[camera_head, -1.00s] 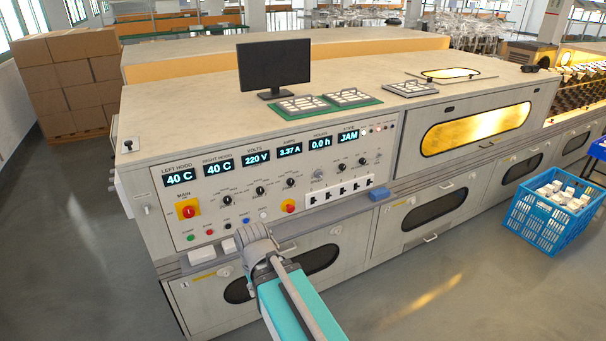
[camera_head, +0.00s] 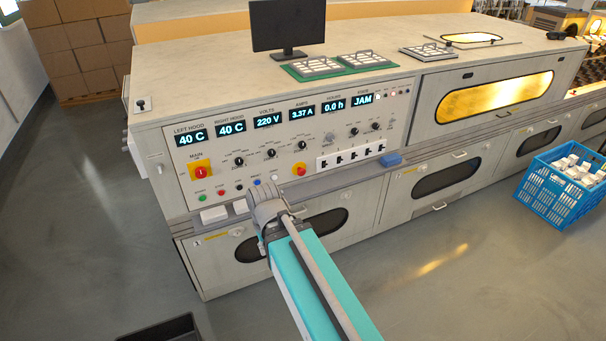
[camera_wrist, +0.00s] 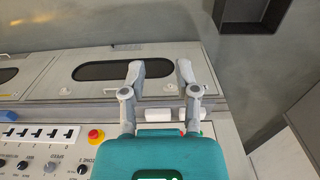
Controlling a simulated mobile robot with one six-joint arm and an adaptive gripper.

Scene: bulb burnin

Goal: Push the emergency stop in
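The emergency stop (camera_head: 299,170) is a red mushroom button on a yellow base, low on the control panel (camera_head: 220,190). In the wrist view it (camera_wrist: 96,135) sits left of my gripper (camera_wrist: 160,70), apart from the fingers. Whether it is in or out I cannot tell. My gripper's two fingers are spread with an empty gap, over the cabinet's lower front. In the head view my arm hides the fingers. A red rotary MAIN switch (camera_head: 201,173) on a yellow plate is farther left on the panel.
White blocks (camera_head: 214,214) stick out below the panel, close to my gripper. A blue block (camera_head: 390,159) is on the ledge to the right. A blue crate (camera_head: 560,190) stands on the floor at right. A dark tray (camera_head: 165,330) is at the bottom. Floor is clear between.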

